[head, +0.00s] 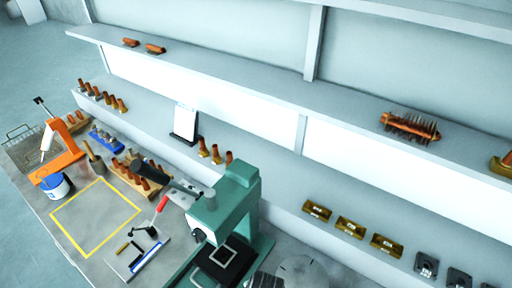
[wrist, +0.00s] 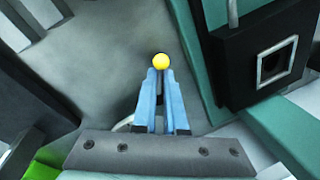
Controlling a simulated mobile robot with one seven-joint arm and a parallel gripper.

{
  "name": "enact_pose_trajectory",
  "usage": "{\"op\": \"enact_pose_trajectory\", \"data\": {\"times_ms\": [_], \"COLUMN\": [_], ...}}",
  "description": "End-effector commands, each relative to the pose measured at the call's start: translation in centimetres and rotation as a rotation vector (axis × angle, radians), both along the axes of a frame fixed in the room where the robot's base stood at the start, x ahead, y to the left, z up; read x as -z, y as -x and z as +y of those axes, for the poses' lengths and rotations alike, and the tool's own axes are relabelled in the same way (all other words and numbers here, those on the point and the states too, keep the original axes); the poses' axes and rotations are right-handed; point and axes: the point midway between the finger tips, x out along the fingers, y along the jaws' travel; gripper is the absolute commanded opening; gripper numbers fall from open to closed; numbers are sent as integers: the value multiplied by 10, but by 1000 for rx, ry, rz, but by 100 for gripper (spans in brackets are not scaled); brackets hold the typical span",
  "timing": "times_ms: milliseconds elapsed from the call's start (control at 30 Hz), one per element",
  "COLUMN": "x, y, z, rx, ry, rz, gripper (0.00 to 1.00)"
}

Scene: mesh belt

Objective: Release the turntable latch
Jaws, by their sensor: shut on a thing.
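In the wrist view my gripper (wrist: 160,78) has its two blue fingers close together, shut on a small yellow ball knob (wrist: 161,61) at their tips. What the knob is mounted on is hidden, and I cannot tell whether it belongs to the turntable latch. A green press (head: 235,195) stands at the lower middle of the head view. Its green frame (wrist: 199,50) and a black block with a square opening (wrist: 275,62) lie right of the fingers in the wrist view. My gripper and the yellow knob cannot be made out in the head view.
A grey round plate (head: 302,270) is cut off at the bottom of the head view. A red-handled clamp (head: 160,205) and a yellow-outlined area (head: 97,215) lie left of the press. Shelves (head: 300,85) with brushes and small parts run behind. The green frame is close beside the fingers.

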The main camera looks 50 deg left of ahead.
Motion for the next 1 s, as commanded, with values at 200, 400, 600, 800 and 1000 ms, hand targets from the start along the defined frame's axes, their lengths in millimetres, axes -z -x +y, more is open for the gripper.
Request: {"op": "enact_pose_trajectory", "data": {"times_ms": [200,400,600,800,1000], "x": [1,2,3,4,4], "y": [6,4,2,1,0], "z": [9,15,19,22,22], "rx": [140,289,412,488,521], "ry": [1,2,1,4,3], "rz": [18,19,18,19,20], "gripper": [0,0,0,0,0]}}
